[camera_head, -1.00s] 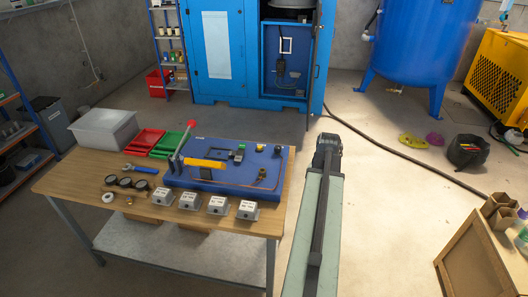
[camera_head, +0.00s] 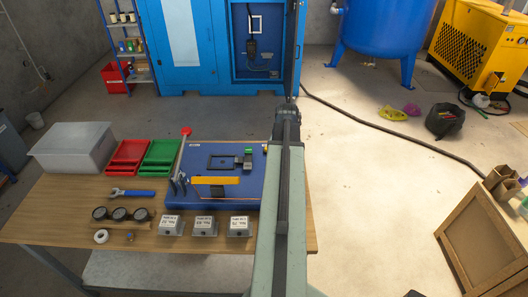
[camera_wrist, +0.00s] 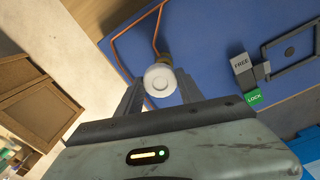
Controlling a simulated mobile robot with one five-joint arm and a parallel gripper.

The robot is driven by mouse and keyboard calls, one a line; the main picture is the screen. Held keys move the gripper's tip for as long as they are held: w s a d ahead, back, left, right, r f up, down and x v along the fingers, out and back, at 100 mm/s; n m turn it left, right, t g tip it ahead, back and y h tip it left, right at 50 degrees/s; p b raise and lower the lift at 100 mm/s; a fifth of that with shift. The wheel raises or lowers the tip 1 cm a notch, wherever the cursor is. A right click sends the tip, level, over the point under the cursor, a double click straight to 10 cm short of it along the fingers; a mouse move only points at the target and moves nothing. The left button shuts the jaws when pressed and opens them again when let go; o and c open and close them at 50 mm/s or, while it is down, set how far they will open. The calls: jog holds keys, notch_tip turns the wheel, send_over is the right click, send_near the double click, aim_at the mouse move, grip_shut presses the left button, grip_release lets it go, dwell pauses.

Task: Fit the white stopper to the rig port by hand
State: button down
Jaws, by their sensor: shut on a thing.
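The white stopper (camera_wrist: 159,79) shows in the wrist view as a round white disc between my gripper's fingers. My gripper (camera_wrist: 159,90) is shut on it. A brass fitting (camera_wrist: 165,57), which looks like the rig port, stands just beyond the stopper on the blue rig board (camera_wrist: 205,45). The stopper partly covers it, and I cannot tell whether they touch. In the head view my gripper (camera_head: 287,113) is over the right end of the blue rig board (camera_head: 222,160). My arm hides the port and the stopper there.
The wooden bench (camera_head: 60,205) holds a grey bin (camera_head: 72,149), red tray (camera_head: 126,156), green tray (camera_head: 160,156), wrench (camera_head: 132,193), gauges, a white ring (camera_head: 101,237) and labelled boxes (camera_head: 204,227). A copper pipe (camera_wrist: 158,25) and FREE/LOCK blocks (camera_wrist: 254,97) are on the rig.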

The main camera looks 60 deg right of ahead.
jog(key=shift+w+a+r, duration=0.1)
jog(key=shift+w+r, duration=0.05)
jog(key=shift+w, duration=0.1)
jog(key=r+p, duration=0.1)
jog(key=r+m+p, duration=0.1)
jog(key=r+p, duration=0.1)
jog(key=shift+w+a+r, duration=0.1)
jog(key=shift+w, duration=0.1)
jog(key=shift+a+r+m+p, duration=0.1)
jog(key=shift+r+m+p, duration=0.25)
jog(key=shift+m+p, duration=0.25)
notch_tip(320, 180, down, 6)
jog(key=b, duration=0.6)
jog(key=shift+s, duration=0.15)
jog(key=shift+r, duration=0.1)
